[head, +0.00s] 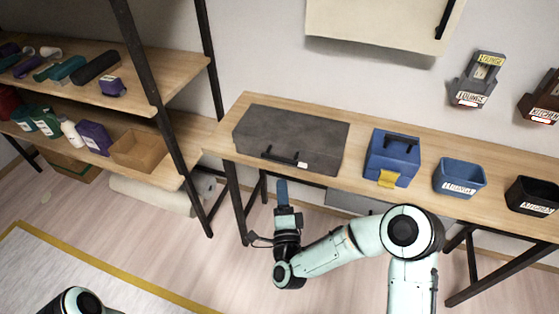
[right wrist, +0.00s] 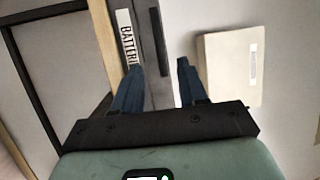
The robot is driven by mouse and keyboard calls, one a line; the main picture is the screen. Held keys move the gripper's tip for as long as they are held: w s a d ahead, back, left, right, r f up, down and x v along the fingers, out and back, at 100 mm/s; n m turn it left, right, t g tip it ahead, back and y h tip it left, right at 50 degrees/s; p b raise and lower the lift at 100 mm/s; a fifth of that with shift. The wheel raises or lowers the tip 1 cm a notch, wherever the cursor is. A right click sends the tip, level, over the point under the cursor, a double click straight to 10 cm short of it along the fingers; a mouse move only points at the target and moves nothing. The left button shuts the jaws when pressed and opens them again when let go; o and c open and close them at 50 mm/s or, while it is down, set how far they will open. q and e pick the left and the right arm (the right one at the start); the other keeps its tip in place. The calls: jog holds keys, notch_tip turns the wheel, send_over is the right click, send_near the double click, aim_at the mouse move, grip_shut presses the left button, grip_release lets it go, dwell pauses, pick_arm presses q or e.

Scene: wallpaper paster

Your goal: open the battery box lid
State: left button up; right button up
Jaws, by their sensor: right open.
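The battery box is a long dark grey box (head: 300,132) with a shut lid at the left end of the wooden table. A black handle (head: 280,156) runs along its front edge, with a small white label beside it. In the right wrist view, the label (right wrist: 127,38), reading "BATTERI…", and the dark handle (right wrist: 160,42) lie just beyond the fingers. My right gripper (head: 282,184) is open and empty, in front of and below the table's front edge in the head view; its blue fingers also show in the right wrist view (right wrist: 160,68). My left gripper is out of view.
A blue toolbox (head: 392,155), a blue bin (head: 460,178) and a black bin (head: 532,195) stand right of the box. A beige wall cabinet (head: 375,22) hangs above. A stocked shelf (head: 150,80) stands left. Floor before the table is clear.

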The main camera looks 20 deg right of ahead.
aim_at(280, 158)
jog(key=x, duration=1)
jog(key=shift+w+d+r, duration=0.1)
jog(key=shift+w, duration=0.3)
grip_shut()
